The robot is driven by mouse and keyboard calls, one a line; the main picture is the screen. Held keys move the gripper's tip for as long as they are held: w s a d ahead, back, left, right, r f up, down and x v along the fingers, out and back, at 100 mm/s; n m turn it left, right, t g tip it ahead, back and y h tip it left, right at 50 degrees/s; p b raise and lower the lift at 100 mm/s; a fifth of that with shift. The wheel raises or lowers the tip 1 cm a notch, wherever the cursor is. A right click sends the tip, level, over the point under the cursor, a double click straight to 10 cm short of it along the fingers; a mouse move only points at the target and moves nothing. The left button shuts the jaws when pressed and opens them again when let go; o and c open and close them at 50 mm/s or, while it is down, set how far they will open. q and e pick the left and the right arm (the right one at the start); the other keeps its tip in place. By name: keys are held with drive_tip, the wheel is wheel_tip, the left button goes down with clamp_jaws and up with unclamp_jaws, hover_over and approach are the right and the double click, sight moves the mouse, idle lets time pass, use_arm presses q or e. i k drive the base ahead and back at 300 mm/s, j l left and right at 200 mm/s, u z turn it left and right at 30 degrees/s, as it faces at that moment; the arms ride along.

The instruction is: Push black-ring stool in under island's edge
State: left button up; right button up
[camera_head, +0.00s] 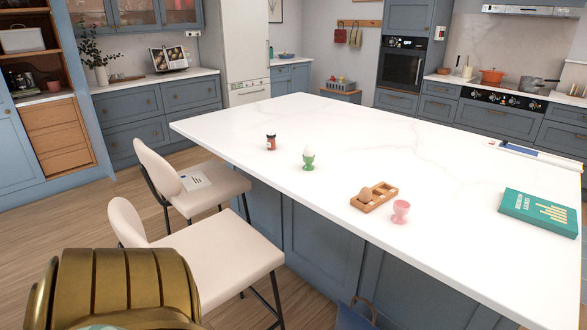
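Two cream stools with black legs stand at the left long side of the white-topped island (340,155). The nearer stool (215,262) has its seat largely outside the island's edge, with its backrest to the left. The farther stool (215,202) stands beyond it, with a white printed card (196,181) on its seat. The inner side of its seat is close to the island's edge. I cannot see a black ring on either stool; their lower parts are partly hidden or out of frame. Neither of my grippers is in view.
On the island stand a small red jar (271,142), a green egg cup (308,160), a wooden egg rack (374,197), a pink egg cup (401,211) and a teal book (540,212). A blue item (354,317) is at the island's near side. Wooden floor left of the stools is clear.

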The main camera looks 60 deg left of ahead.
sight(225, 255)
drive_tip(key=u, duration=2.6)
drive_tip(key=i+j+z, duration=0.1)
drive_tip(key=z, duration=0.3)
drive_tip(key=i+j+z, duration=0.2)
drive_tip(key=z, duration=0.2)
drive_tip(key=i+j+z, duration=0.1)
drive_tip(key=z, duration=0.25)
drive_tip(key=i+j, duration=0.15)
drive_tip(key=j, duration=0.2)
drive_tip(key=i+j+z, duration=0.15)
drive_tip(key=j, duration=0.55)
drive_tip(key=i+j+z, duration=0.1)
drive_tip(key=j, duration=0.25)
drive_tip(key=i, duration=0.05)
